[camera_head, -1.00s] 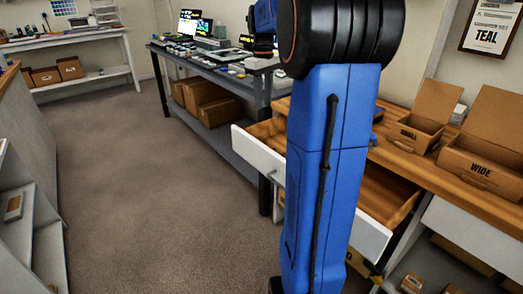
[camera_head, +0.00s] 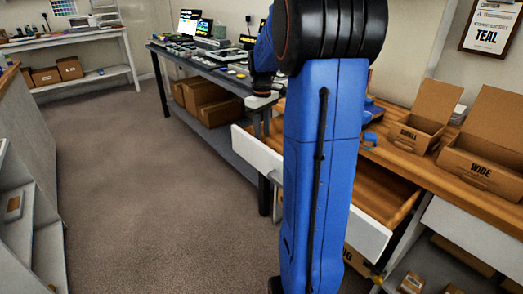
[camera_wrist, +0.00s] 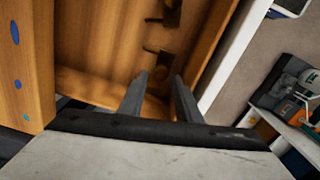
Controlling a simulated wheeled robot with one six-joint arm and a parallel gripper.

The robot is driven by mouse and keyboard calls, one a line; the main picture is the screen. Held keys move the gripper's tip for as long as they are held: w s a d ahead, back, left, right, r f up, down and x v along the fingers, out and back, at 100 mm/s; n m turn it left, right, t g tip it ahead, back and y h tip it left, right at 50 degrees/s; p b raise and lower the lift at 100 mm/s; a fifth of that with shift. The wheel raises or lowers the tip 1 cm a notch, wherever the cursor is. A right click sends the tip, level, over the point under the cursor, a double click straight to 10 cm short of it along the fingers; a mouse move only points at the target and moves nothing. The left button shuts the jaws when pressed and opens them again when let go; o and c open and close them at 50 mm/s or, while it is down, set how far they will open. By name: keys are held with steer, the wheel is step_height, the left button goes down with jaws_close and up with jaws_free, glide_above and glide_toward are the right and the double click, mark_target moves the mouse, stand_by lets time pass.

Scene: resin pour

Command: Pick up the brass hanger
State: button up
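My gripper (camera_wrist: 160,76) shows in the wrist view with its two fingers apart and nothing between them. It points into an open wooden drawer (camera_wrist: 105,35). Two small dark brassy pieces lie in the drawer beyond the fingertips: one (camera_wrist: 157,57) just past them, and another (camera_wrist: 172,12) at the top edge of the picture. Either may be the brass hanger; their shapes are partly in shadow. In the head view my gripper (camera_head: 262,103) hangs above the drawer (camera_head: 262,156), left of my blue arm, which hides part of the drawer's inside.
The drawer's white front (camera_wrist: 222,62) runs close to the right of the fingers. Small (camera_head: 422,115) and wide (camera_head: 486,150) cardboard boxes stand on the wooden worktop. A dark bench (camera_head: 230,84) with equipment stands behind. The floor at left is clear.

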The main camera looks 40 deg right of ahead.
steer(key=f, duration=0.4)
steer(key=shift+w+a, duration=0.15)
steer(key=shift+w, duration=0.05)
jaws_close()
